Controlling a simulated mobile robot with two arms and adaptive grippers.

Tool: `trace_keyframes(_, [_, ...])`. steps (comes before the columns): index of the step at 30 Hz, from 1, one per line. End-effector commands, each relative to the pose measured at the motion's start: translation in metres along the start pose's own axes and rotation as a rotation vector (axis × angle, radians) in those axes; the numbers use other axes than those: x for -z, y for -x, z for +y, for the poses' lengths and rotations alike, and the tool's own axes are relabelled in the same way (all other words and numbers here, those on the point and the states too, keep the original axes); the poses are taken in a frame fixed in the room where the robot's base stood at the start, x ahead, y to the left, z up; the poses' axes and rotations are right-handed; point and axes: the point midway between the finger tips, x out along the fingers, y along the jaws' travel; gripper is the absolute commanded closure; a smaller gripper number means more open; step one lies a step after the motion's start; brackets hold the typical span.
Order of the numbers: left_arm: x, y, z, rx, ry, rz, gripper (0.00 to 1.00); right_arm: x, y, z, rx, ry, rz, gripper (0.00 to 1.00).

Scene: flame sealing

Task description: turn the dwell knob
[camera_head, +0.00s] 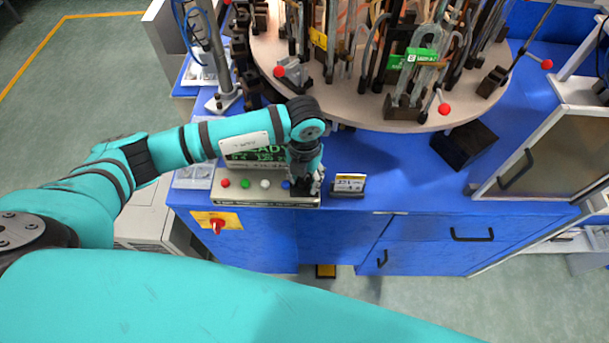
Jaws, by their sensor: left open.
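The control box (233,197) sits on the front left of the blue machine top. It has a dark display with green characters (258,153) and a row of red, green, white and blue buttons along its front. My left gripper (308,186) is open over the right end of this box, pointing down, just right of the blue button (286,184). No dwell knob can be made out; the gripper and wrist cover that end of the box. I cannot tell whether the fingers touch anything. My right gripper is not in view.
Behind is a round turntable (345,108) with holders, tubes and red-balled levers. A red switch on a yellow plate (217,224) is on the machine front.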

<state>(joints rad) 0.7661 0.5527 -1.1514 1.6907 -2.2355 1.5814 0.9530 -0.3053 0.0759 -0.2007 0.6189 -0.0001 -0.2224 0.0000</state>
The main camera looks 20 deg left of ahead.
Motion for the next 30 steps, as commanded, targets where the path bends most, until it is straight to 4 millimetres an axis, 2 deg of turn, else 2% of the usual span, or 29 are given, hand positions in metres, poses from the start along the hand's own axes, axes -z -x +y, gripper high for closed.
trace_keyframes(6, [0.0, 0.0, 0.0, 0.0, 0.0, 0.0, 0.61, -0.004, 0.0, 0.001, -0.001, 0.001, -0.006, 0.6])
trace_keyframes(15, [0.0, 0.0, 0.0, 0.0, 0.0, 0.0, 1.0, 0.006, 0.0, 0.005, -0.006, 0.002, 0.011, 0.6])
trace_keyframes(23, [0.0, 0.0, 0.0, 0.001, 0.022, 0.0, 1.0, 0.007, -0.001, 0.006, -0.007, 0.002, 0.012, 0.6])
trace_keyframes(30, [0.0, 0.0, -0.001, 0.002, 0.137, -0.001, 1.0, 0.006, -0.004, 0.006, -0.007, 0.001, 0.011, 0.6])
